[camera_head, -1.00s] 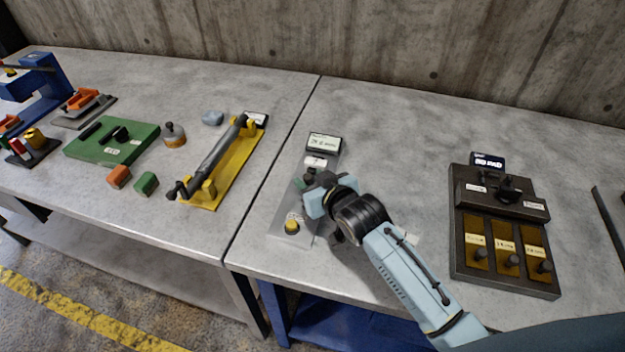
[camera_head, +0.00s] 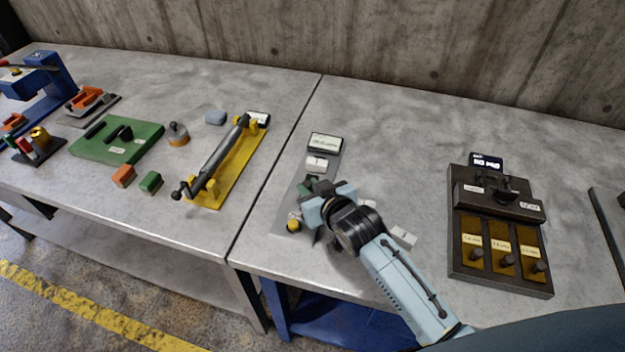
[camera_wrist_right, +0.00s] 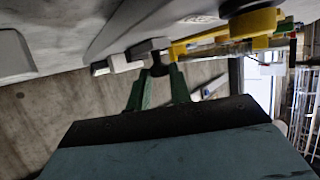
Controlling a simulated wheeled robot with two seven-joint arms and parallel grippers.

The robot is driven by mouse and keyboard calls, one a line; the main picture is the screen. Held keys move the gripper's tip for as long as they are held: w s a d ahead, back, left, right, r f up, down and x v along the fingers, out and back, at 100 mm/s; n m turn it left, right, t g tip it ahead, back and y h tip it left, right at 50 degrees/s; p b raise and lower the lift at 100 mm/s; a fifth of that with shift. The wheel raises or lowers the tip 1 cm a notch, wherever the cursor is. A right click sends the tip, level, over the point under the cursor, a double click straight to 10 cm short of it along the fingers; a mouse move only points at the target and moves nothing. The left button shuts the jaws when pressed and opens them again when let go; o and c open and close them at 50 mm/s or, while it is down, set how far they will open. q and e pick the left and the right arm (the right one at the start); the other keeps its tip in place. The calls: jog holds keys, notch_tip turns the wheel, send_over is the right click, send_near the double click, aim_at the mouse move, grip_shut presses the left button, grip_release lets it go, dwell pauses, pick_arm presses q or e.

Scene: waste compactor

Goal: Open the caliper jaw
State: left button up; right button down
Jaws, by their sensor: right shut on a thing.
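The caliper is a flat grey plate (camera_head: 283,220) with a small display (camera_head: 325,142) at its far end and a yellow knob (camera_head: 294,225) at its near end. My right gripper (camera_head: 309,186) is over the middle of the plate and hides part of it. In the right wrist view, its green fingers (camera_wrist_right: 157,88) are shut on a small dark part (camera_wrist_right: 159,66) of the caliper, beside a light grey block (camera_wrist_right: 124,61). The display text is too small to read surely. My left gripper is out of view.
A dark fixture (camera_head: 500,215) with several brass panels stands to the right. A yellow stand (camera_head: 228,178) with a grey bar is to the left, past the table seam. Small pale blocks (camera_head: 403,237) lie right of my arm. A concrete wall (camera_head: 400,45) is behind.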

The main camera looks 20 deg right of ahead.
jog(key=c, duration=1.3)
grip_release()
jog(key=p+v, duration=0.1)
jog(key=v, duration=1.2)
jog(key=shift+s+d, duration=0.1)
jog(key=shift+s, duration=0.05)
